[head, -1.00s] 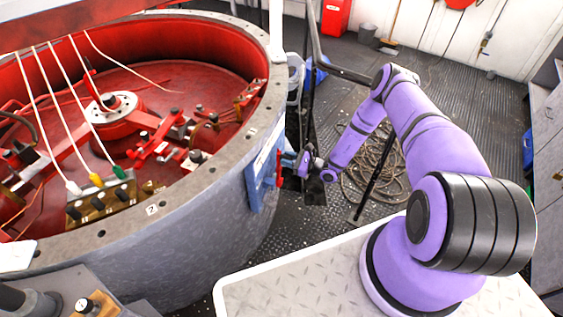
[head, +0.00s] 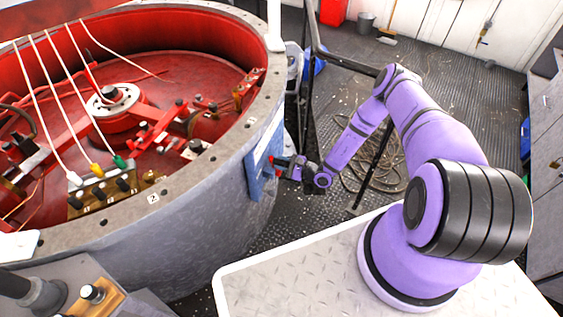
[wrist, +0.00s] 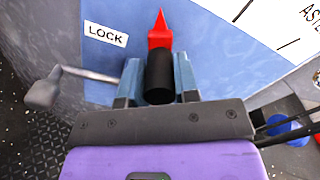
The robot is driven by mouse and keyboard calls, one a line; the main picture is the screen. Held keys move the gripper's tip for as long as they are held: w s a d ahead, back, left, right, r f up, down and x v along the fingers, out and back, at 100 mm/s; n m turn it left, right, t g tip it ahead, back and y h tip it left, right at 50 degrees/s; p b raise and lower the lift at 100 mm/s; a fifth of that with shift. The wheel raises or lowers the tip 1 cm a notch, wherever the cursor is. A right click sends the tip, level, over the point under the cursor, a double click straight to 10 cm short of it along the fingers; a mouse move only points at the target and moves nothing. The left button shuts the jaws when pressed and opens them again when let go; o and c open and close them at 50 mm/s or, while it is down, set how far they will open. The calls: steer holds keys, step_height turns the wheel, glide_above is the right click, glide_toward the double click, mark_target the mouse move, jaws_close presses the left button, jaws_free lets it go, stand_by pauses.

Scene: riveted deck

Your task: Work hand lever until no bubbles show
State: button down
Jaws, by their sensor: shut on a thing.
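A red lever with a black cylindrical grip (wrist: 159,78) stands out from a blue panel (wrist: 215,60) on the side of the round tank. My gripper (wrist: 158,85) is shut on the black grip, with one blue-grey finger on each side. In the head view my gripper (head: 287,171) is at the blue panel (head: 262,165), and a small red part of the lever (head: 274,160) shows beside it. A label "LOCK" (wrist: 106,34) is left of the red tip. No bubbles can be made out in either view.
A metal rod with a grey end (wrist: 42,92) sticks out left of my fingers. Coiled rope (head: 375,165) and a dark stand lie behind my arm.

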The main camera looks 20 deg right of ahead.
steer(key=shift+s, duration=0.15)
steer(key=c, duration=0.9)
jaws_free()
steer(key=shift+o, duration=0.2)
steer(key=v, duration=1)
steer(key=shift+s+d, duration=0.15)
steer(key=shift+d, duration=0.1)
